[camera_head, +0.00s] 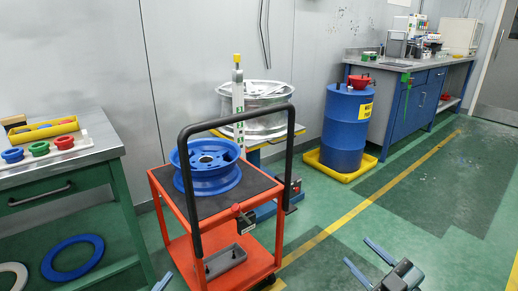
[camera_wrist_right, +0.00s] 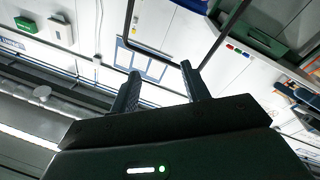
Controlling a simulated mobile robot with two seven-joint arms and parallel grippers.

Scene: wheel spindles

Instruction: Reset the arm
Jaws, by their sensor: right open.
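My right gripper (camera_head: 358,252) is at the lower right of the head view, over the green floor to the right of the red cart. Its two fingers are spread apart with nothing between them. In the right wrist view its fingers (camera_wrist_right: 160,72) also stand apart and empty, with the room tilted behind them. Of my left gripper (camera_head: 162,282), only a finger tip shows at the bottom edge, left of the cart; the rest is out of frame.
A red cart (camera_head: 178,222) with a black handle carries a blue wheel rim (camera_head: 208,178). A green workbench (camera_head: 60,188) stands left. A silver rim (camera_head: 262,125) and a blue barrel (camera_head: 344,130) on a yellow tray (camera_head: 318,164) stand behind. Floor at right is clear.

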